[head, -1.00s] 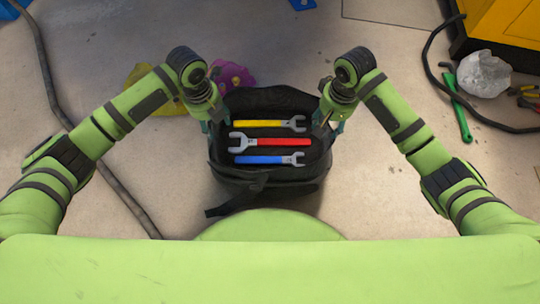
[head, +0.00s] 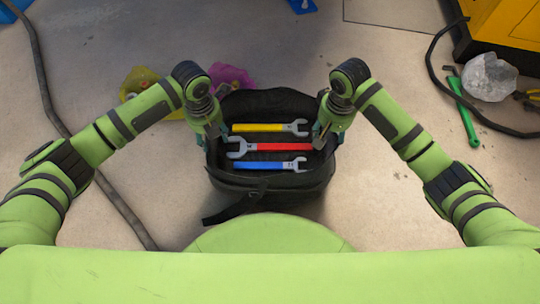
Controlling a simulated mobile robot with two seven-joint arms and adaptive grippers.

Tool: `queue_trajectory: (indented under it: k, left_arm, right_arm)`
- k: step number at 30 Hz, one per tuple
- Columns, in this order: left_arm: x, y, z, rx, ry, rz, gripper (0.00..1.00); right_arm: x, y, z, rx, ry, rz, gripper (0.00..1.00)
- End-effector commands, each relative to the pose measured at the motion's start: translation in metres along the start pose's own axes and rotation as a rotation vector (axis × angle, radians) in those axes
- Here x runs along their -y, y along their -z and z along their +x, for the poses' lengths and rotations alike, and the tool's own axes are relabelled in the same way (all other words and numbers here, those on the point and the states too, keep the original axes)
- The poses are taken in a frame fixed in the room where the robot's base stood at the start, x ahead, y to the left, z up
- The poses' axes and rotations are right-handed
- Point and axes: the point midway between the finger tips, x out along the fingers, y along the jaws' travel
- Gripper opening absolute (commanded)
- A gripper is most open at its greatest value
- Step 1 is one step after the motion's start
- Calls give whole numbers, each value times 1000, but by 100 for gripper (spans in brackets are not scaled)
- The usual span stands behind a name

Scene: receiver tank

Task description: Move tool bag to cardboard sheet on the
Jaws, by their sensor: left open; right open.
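The tool bag (head: 270,188) is black and stands open on the floor, just in front of my body. A yellow wrench (head: 262,128), a red wrench (head: 280,147) and a blue wrench (head: 262,166) lie across it inside. My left gripper (head: 214,138) is open at the bag's left rim. My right gripper (head: 325,138) is open at its right rim. The fingertips are partly hidden against the dark bag, so I cannot tell whether they touch it. No cardboard sheet shows in view.
A yellow bag-like item (head: 140,84) and a purple one (head: 230,76) lie behind my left forearm. A dark cable (head: 52,90) runs down the left floor. At right are a green tool (head: 465,115), a clear lump (head: 489,76) and a yellow cabinet (head: 510,25).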

Motion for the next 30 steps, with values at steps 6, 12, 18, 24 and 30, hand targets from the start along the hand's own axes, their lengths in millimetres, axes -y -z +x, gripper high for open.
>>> queue_trajectory:
  k: [6, 12, 18, 24, 30]
  left_arm:
    - [0, 0, 25, -1, 0, -1, 53]
    - [0, 0, 31, 1, 1, 0, 53]
    - [0, 0, 30, 1, 1, 0, 45]
    - [0, 0, 30, 1, 0, 0, 0]
    - [0, 0, 30, 1, 0, -1, 0]
  right_arm:
    - [0, -1, 25, 2, -1, 0, 53]
    - [0, 0, 31, 0, 0, -1, 53]
    - [0, 0, 31, 0, 0, -1, 45]
    - [0, 0, 31, 0, 0, -1, 0]
    - [0, 0, 31, 0, 0, -1, 0]
